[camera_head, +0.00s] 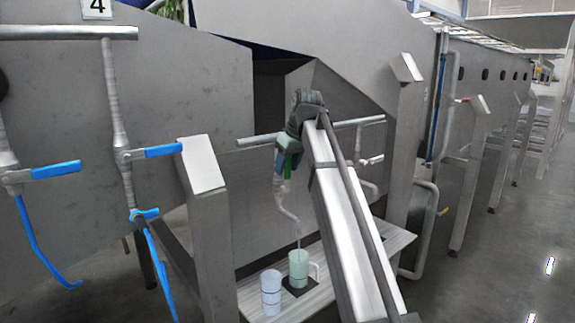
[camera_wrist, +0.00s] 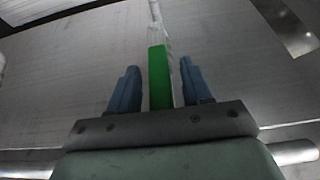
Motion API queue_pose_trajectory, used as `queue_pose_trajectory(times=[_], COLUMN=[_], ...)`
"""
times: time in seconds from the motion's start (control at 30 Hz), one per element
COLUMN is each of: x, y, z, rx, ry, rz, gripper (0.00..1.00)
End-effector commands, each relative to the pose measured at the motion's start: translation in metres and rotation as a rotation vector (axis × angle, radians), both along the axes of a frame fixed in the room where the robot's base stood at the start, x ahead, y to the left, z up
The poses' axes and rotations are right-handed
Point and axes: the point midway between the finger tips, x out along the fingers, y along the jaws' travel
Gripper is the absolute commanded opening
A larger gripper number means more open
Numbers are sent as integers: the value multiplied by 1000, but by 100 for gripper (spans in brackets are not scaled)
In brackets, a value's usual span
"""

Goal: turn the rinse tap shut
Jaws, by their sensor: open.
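The rinse tap hangs from a horizontal pipe, with a green lever handle (camera_head: 288,166) and a bent metal spout (camera_head: 288,212) below it. A thin stream seems to run from the spout toward a pale green jug (camera_head: 299,268). My gripper (camera_head: 280,160) is at the tap handle, partly hidden by my arm in the head view. In the wrist view, my gripper (camera_wrist: 158,68) is open, with one blue finger on each side of the green handle (camera_wrist: 159,78). The handle's lower end is hidden by the gripper body.
A pale blue-white cup (camera_head: 271,291) stands left of the jug on a slatted shelf (camera_head: 375,247). Steel posts (camera_head: 203,165) flank the bay. Other taps with blue levers (camera_head: 56,170) and blue hoses are at left. Open floor lies at right.

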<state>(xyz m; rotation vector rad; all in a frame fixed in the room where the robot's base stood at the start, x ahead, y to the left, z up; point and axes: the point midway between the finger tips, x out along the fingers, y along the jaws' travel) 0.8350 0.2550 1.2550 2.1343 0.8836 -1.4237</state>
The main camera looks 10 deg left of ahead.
Motion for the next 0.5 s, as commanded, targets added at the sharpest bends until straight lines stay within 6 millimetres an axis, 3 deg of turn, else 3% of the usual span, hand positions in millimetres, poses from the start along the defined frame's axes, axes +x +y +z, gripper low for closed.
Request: queue_pose_trajectory(times=[0.07, 0.5], x=[0, 0], y=[0, 0], z=[0, 0], rx=[0, 0], ry=[0, 0], rz=[0, 0], gripper=[47, 5])
